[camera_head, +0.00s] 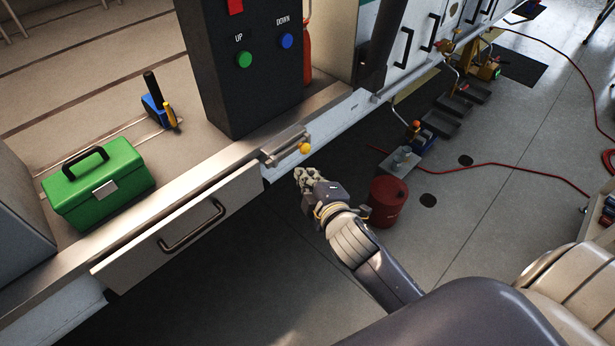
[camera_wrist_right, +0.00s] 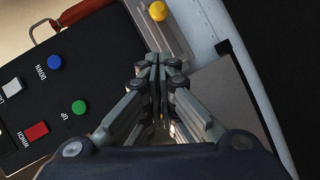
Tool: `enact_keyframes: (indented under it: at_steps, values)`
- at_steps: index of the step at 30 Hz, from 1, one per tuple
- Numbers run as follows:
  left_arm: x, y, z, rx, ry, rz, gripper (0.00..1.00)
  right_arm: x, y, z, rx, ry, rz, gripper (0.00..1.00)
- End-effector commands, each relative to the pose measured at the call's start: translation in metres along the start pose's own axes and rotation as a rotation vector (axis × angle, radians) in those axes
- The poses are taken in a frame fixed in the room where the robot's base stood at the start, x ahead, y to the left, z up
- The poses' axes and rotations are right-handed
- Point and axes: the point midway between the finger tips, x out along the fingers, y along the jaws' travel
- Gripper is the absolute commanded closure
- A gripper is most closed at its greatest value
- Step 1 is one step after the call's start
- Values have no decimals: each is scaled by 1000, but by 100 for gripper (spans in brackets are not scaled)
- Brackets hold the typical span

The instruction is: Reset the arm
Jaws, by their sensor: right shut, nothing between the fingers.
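My right arm reaches in from the lower right in the head view. Its gripper (camera_head: 305,178) is shut and empty, just off the workbench edge, below and right of a small yellow knob (camera_head: 304,148). In the right wrist view the shut fingers (camera_wrist_right: 160,65) point toward the workbench side, and the yellow knob (camera_wrist_right: 157,11) shows beyond the fingertips. They look apart from it. A black control box (camera_head: 240,70) with a green UP button (camera_head: 244,60) and a blue DOWN button (camera_head: 286,41) stands on the bench. My left gripper is out of view.
A green toolbox (camera_head: 97,185) sits on the workbench left of the box, near blue and yellow tools (camera_head: 160,110). A drawer (camera_head: 180,232) stands slightly open below. A red can (camera_head: 386,201) and a red hose (camera_head: 500,165) are on the floor at right.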

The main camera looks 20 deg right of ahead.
Motion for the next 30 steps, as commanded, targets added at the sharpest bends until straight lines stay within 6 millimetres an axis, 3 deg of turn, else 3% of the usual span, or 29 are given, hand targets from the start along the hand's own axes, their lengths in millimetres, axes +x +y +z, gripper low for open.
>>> enact_keyframes:
  at_steps: [14,17,20,23,26,30]
  values:
    - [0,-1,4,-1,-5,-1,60,0,0,0,1,0,0,100]
    - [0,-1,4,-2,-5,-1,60,3,-9,3,9,-5,-17,100]
    - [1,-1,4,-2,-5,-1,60,13,-42,14,41,-23,-75,100]
    - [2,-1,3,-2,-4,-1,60,25,-100,34,102,-57,-171,100]
    - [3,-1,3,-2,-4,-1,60,30,-171,61,183,-108,-282,100]
    - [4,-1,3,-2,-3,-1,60,19,-269,100,308,-198,-429,100]
